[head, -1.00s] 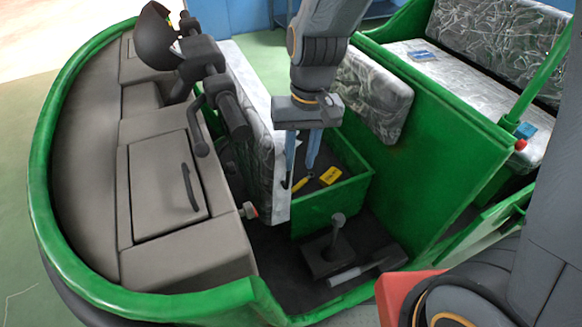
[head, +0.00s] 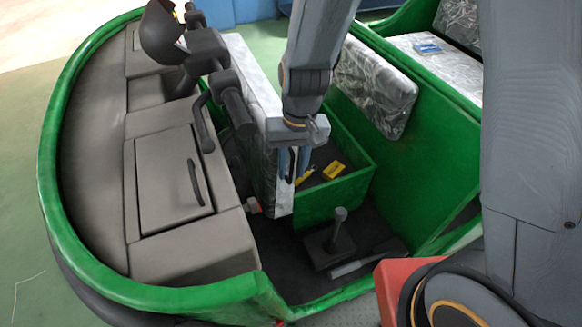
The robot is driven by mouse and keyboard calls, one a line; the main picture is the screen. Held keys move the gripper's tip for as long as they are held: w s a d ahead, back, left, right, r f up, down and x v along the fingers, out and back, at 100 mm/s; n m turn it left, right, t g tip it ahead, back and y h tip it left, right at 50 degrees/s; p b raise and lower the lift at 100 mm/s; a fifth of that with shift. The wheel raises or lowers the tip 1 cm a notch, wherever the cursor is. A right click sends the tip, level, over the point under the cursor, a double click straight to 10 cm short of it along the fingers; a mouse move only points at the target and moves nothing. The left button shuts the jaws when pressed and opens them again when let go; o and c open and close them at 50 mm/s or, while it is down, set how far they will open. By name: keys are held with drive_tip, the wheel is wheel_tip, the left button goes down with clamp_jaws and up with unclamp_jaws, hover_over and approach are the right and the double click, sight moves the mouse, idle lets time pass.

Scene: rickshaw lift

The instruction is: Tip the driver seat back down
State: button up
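The driver seat (head: 255,95) is a plastic-wrapped cushion with a pale base, tipped up on edge between the handlebar and the green seat box (head: 335,197). The box under it stands open. My gripper (head: 293,168) points down beside the seat's pale right face, near its front end, over the box's left edge. Its blue fingers look apart. A dark strip, perhaps a handle on the seat, shows between or just behind them. I cannot tell whether the fingers touch the seat.
Yellow items (head: 334,170) lie in the open box. The handlebar (head: 230,90) and grey dashboard (head: 170,185) are left of the seat. A padded backrest (head: 372,85) hangs on the green partition. A lever (head: 338,225) stands on the floor in front.

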drive_tip(key=shift+f, duration=0.3)
drive_tip(key=shift+c, duration=0.4)
clamp_jaws()
